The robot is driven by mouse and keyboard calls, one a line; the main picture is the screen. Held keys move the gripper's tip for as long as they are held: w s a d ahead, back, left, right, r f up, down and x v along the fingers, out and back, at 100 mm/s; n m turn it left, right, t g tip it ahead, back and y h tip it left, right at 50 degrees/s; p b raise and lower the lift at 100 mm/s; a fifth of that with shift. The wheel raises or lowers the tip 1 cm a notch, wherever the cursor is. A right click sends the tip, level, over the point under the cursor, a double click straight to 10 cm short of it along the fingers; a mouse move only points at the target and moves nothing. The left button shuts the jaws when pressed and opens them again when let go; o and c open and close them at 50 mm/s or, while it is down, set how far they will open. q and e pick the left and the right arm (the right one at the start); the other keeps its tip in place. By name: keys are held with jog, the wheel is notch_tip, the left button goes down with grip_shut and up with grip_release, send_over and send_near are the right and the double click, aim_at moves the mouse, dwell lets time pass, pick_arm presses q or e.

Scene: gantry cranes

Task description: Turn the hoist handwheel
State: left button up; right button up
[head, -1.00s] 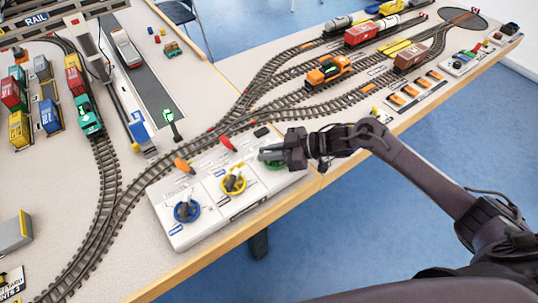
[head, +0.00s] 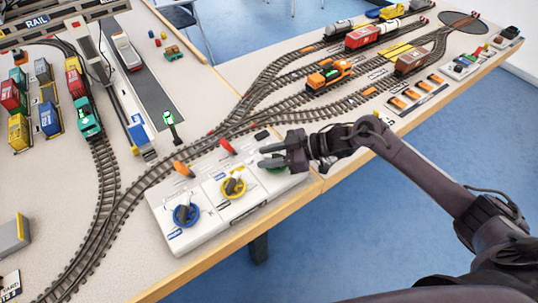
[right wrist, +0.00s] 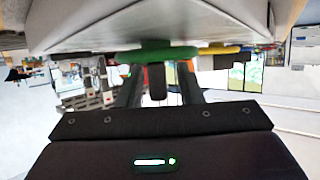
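A white control box (head: 205,228) at the table's front edge bears three handwheels: a blue one (head: 184,214) at left, a yellow one (head: 233,186) in the middle and a green one (head: 279,168) at right. I cannot read which is labelled hoist. The blue and yellow wheels have dark grips. My right gripper (head: 266,157) is at the green wheel and partly hides it. In the right wrist view, the green wheel (right wrist: 130,55) spans beyond the fingertips. A dark grip (right wrist: 157,82) stands between the open fingers, with gaps on both sides. My left gripper is out of view.
Orange (head: 183,169) and red (head: 227,146) levers rise behind the wheels. Model tracks (head: 213,130) run close behind the box. A small green signal post (head: 171,125) stands beyond. The table edge drops off in front.

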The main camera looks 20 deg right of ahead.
aim_at(275, 156)
jog(key=v, duration=0.6)
jog(key=shift+s+d+b, duration=0.15)
jog(key=shift+d+b, duration=0.2)
jog(key=shift+b, duration=0.05)
jog(key=shift+s+d+r, duration=0.15)
jog(key=shift+d+r, duration=0.2)
jog(key=shift+d, duration=0.1)
jog(key=shift+c, duration=0.3)
dwell(1.3)
